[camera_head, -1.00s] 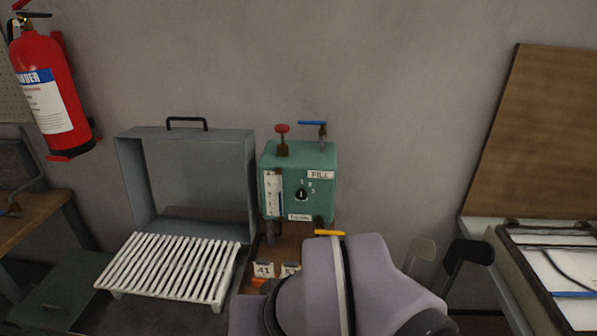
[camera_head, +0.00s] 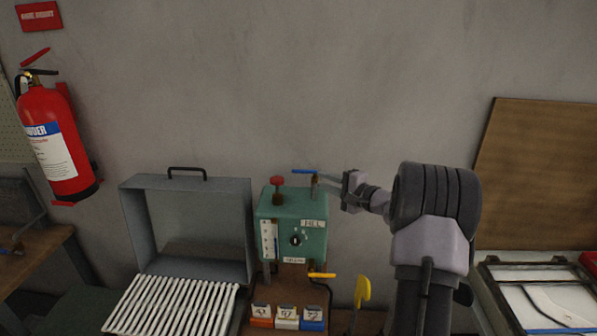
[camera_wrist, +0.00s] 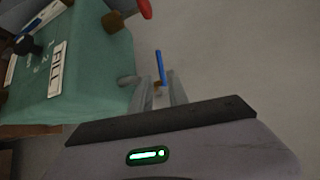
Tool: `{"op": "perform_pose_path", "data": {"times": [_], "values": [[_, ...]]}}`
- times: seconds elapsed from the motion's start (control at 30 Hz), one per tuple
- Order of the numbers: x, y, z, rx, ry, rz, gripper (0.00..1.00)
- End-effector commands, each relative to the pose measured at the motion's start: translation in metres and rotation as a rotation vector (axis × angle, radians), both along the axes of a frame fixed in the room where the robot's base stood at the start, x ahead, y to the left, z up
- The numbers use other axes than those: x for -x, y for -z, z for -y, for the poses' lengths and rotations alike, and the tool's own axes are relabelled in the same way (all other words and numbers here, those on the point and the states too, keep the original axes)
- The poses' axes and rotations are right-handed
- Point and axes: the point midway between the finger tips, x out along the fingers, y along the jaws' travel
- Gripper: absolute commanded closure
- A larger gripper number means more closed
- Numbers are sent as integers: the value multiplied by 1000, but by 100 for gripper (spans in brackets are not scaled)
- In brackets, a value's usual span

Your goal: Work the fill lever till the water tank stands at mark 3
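The teal water tank unit (camera_head: 293,217) stands against the wall, with a FILL label (camera_head: 313,224) and a white level strip (camera_head: 267,240) on its front. The water level and marks are too small to read. The blue-handled fill lever (camera_head: 305,171) sits on top at the right. My gripper (camera_head: 346,188) is just right of the lever, at about its height. In the wrist view my gripper (camera_wrist: 160,84) has its fingers apart, and the blue lever (camera_wrist: 160,66) shows between and beyond their tips. I cannot tell whether they touch it.
A red knob (camera_head: 277,181) stands on the tank top, left of the lever. A yellow lever (camera_head: 321,275) sticks out below. Labelled blocks (camera_head: 287,316), a white rack (camera_head: 172,306) and a grey open box (camera_head: 186,225) are nearby. The wall above is clear.

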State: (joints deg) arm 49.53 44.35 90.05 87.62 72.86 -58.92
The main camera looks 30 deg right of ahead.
Motion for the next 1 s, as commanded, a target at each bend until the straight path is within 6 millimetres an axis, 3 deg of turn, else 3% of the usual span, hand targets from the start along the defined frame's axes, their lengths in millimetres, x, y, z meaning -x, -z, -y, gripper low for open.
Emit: {"op": "perform_pose_path", "data": {"times": [0.2, 0.5, 0.9, 1.0], "values": [[-51, 8, -9, 1, -3, 0, 79], [-100, 14, -16, 1, -3, -1, 79], [-110, 15, -17, 0, -1, -2, 79], [-110, 15, -17, 0, -1, -2, 97]]}}
